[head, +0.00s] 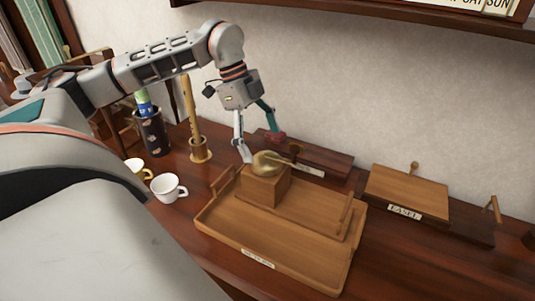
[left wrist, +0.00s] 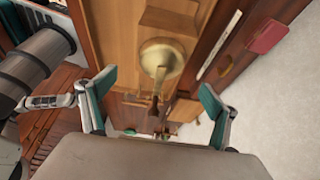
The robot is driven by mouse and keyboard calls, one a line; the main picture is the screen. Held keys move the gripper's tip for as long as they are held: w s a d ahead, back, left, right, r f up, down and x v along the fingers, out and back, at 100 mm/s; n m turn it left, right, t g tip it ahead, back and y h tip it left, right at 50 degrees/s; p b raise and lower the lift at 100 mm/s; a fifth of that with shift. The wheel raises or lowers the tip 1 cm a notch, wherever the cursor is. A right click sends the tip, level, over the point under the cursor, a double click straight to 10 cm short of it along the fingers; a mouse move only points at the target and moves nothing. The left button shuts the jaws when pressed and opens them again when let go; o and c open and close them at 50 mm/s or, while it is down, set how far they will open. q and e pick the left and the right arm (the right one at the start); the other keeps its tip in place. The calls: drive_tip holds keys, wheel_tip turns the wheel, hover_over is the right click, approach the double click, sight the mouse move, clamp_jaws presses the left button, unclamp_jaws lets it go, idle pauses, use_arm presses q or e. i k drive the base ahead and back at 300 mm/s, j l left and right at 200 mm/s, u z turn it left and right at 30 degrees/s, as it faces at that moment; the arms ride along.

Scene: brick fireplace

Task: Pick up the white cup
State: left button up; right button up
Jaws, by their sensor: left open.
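The white cup (head: 168,188) stands upright on the dark red-brown wooden surface, left of the wooden tray in the head view. I cannot make it out in the left wrist view. My left gripper (head: 257,138) is open, with its fingers pointing down near a brass, round-headed object (head: 268,163) on a wooden block. It is to the right of the white cup and well apart from it. In the left wrist view the open left gripper (left wrist: 155,100) has nothing held, and the brass object (left wrist: 160,60) shows between and beyond the fingers. My right gripper is not in view.
A yellow cup (head: 139,169) stands close behind the white cup. A dark patterned container (head: 153,135) and a wooden holder (head: 200,150) stand behind. The wooden tray (head: 225,240) takes up the middle; a labelled wooden box (head: 408,192) lies right. A shelf (head: 400,12) overhangs the wall.

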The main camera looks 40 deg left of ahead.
sight(166, 187)
drive_tip(key=k, duration=1)
